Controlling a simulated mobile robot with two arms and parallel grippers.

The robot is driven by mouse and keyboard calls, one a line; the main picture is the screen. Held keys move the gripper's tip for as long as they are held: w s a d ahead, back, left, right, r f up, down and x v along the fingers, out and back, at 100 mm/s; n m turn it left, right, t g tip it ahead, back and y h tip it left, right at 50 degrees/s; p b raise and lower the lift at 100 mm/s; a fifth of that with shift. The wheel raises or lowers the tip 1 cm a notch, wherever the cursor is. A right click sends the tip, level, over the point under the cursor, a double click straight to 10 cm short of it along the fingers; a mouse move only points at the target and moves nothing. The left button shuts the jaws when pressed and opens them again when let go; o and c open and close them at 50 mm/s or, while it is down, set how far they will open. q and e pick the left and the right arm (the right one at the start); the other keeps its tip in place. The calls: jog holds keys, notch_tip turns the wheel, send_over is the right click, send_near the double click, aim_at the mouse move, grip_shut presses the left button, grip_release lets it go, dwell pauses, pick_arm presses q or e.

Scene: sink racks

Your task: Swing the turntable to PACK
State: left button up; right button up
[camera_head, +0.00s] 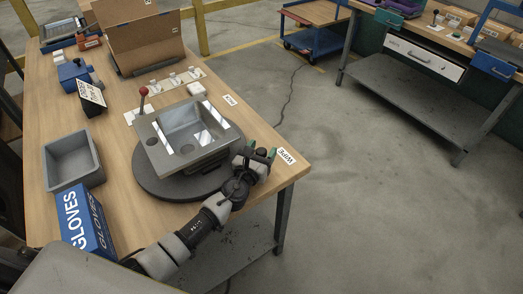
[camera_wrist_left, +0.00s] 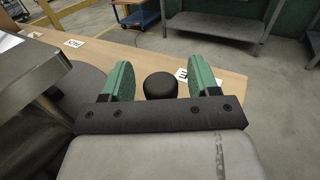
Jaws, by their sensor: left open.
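The turntable (camera_head: 157,188) is a dark grey round plate on the wooden bench, with a grey steel sink (camera_head: 187,137) sitting on it. My left gripper (camera_head: 257,155) is at the right side of the turntable. In the left wrist view, the gripper (camera_wrist_left: 161,75) has its green fingers apart, with a black round knob (camera_wrist_left: 160,86) between them, not visibly touching either finger. A WIPE label (camera_head: 286,156) lies near the bench's right corner. Another small label (camera_head: 230,100) lies farther back along the edge; its text is too small to read surely. My right gripper is out of view.
A red-knobbed lever (camera_head: 143,92) stands behind the turntable. A grey bin (camera_head: 72,160) and a blue GLOVES box (camera_head: 86,222) stand to the left. A cardboard box (camera_head: 140,38) is at the back. Floor right of the bench is mostly clear.

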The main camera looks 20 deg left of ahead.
pick_arm(q)
jog(key=shift+c, duration=1.9)
grip_shut()
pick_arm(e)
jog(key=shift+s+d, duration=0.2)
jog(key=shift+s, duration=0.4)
